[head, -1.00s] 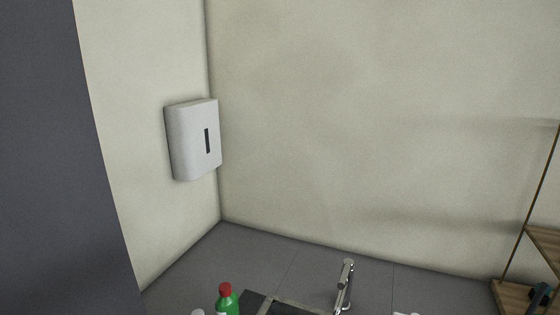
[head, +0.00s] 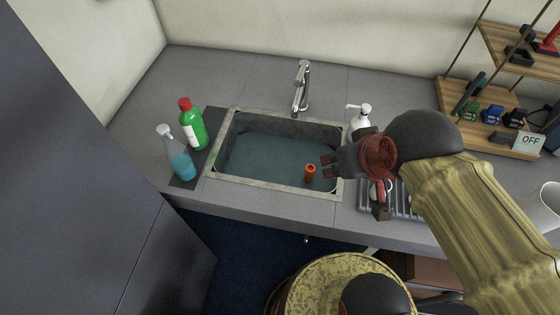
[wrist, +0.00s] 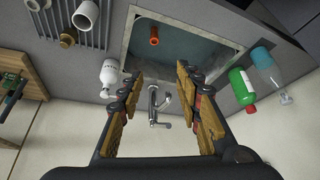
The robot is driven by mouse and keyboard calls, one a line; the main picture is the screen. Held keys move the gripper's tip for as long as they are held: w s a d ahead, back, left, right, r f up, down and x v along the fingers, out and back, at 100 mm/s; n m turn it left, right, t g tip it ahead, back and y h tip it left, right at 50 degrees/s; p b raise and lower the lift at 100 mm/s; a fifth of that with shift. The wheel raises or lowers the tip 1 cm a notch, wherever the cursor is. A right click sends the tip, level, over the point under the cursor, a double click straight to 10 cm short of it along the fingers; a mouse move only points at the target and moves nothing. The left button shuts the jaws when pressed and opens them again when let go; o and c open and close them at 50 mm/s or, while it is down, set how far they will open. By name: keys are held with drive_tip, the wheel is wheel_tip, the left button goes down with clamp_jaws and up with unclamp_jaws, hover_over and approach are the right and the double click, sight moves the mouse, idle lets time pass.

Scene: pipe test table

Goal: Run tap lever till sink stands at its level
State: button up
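The grey sink (head: 228,180) is set in the worktop and holds bluish water with its surface below the rim. An orange-red upright pipe (head: 310,173) stands in the water; it also shows in the wrist view (wrist: 154,36). The chrome tap (head: 301,90) stands behind the sink's back rim. In the wrist view the tap (wrist: 153,104) appears between my fingers, apart from them. The lever's exact position and any running water are too small to tell. My gripper (head: 325,165) is over the sink's right side, open and empty; its spread fingers show in the wrist view (wrist: 160,72).
A green bottle (head: 192,127) and a blue spray bottle (head: 178,158) stand left of the sink. A white pump bottle (head: 361,118) stands to its right, near a drying rack (head: 403,204). A wooden shelf (head: 455,95) stands at right. The worktop behind the sink is mostly clear.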

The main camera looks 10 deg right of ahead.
drive_tip(key=w+r+m+g+p, duration=0.1)
drive_tip(key=w+r+p, duration=0.5)
drive_tip(key=w, duration=0.2)
drive_tip(key=m+g+y+p, duration=0.2)
drive_tip(key=m+g+p, duration=0.2)
drive_tip(key=p, duration=1.6)
hover_over(301, 75)
wheel_tip(301, 75, down, 6)
wheel_tip(301, 75, down, 8)
drive_tip(key=shift+w+a+r+p, duration=0.1)
drive_tip(key=shift+a+r+p, duration=0.05)
drive_tip(key=shift+p, duration=0.4)
drive_tip(key=shift+c, duration=0.8)
clamp_jaws()
